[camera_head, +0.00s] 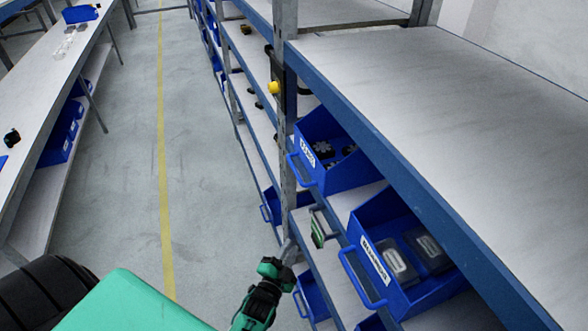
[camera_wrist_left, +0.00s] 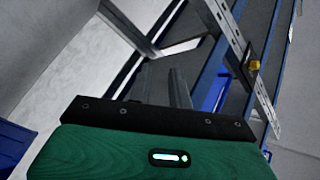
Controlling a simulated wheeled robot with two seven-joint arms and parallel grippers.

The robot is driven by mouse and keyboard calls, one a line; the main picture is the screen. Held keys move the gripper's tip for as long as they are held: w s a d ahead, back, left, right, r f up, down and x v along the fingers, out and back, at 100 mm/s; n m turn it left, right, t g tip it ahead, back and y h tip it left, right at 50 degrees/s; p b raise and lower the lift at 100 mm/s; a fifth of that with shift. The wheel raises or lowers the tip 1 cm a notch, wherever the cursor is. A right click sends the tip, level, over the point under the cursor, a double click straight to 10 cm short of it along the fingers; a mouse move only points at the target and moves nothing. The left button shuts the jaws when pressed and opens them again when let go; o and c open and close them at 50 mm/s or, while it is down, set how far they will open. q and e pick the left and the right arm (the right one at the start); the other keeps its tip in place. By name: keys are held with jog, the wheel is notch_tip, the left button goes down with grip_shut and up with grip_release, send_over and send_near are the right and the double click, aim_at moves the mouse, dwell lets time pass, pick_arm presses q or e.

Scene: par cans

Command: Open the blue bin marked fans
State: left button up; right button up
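Several blue bins with front handles sit on the shelf rack at the right of the head view. The upper bin (camera_head: 337,178) holds small dark parts; its white label is short but too small to read surely. The lower, nearer bin (camera_head: 405,290) holds grey boxed items and has a longer label. I cannot tell for certain which one is marked fans. My right gripper is not in view.
A metal rack post (camera_head: 288,160) with a yellow knob (camera_head: 273,87) stands left of the upper bin. More bins (camera_head: 312,297) sit on lower shelves. The upper shelf board (camera_head: 470,110) overhangs the bins. The floor aisle (camera_head: 205,130) is clear; a long table (camera_head: 45,100) stands at left.

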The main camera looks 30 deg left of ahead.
aim_at(293, 166)
pick_arm(q)
jog(key=a+r+m+t+y, duration=0.2)
jog(key=a+r+t, duration=0.15)
jog(key=r, duration=1.15)
jog(key=shift+r+p+x, duration=0.15)
jog(key=shift+p+x, duration=1.25)
jog(key=shift+x, duration=2)
jog(key=shift+r+p+x, duration=0.15)
jog(key=shift+p+x, duration=1.2)
jog(key=shift+x, duration=2.1)
jog(key=shift+s+d, duration=0.1)
grip_shut()
